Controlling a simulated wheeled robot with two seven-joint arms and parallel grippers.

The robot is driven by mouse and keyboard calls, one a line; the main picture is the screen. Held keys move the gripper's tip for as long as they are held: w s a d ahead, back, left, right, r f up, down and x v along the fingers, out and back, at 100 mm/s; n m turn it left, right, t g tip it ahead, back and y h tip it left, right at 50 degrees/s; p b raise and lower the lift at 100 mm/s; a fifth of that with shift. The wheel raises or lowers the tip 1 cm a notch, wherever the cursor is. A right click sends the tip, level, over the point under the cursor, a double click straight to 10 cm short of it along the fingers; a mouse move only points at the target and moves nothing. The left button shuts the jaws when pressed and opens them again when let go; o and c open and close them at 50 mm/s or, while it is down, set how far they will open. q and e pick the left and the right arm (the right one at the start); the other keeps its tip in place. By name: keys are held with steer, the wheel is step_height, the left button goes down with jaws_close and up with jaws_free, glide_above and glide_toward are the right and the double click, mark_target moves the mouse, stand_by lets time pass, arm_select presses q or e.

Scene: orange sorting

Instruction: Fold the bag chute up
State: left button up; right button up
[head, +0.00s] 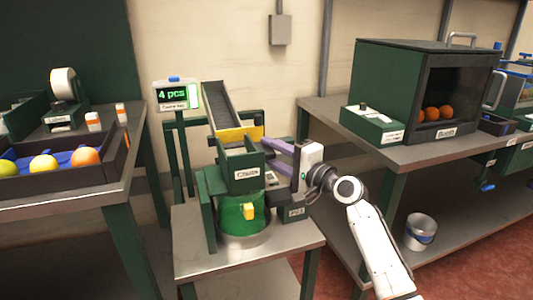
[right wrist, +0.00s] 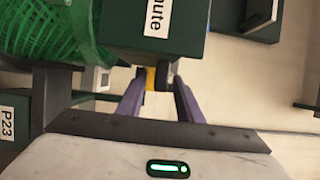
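The bag chute (head: 241,160) is a dark green box labelled "Chute" below a sloping dark ramp (head: 225,103) with a yellow front edge. A green net bag (head: 233,215) with a yellow tag hangs directly under it, and the net also shows in the right wrist view (right wrist: 55,32). My right gripper (head: 266,152) reaches in from the right beside the chute. In the right wrist view its purple fingers (right wrist: 158,98) are apart, with a dark and yellow part (right wrist: 156,77) showing beyond and between them; I cannot tell whether they touch it. My left gripper is not in view.
The chute stand rests on a metal table (head: 195,260) with a lit display (head: 175,97) behind. A crate of fruit (head: 65,170) stands at left. A green cabinet (head: 395,85) holding oranges stands on the right bench. A bucket (head: 420,232) is below it.

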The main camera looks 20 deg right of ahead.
steer(key=shift+x, duration=0.95)
steer(key=shift+c, duration=0.2)
jaws_close()
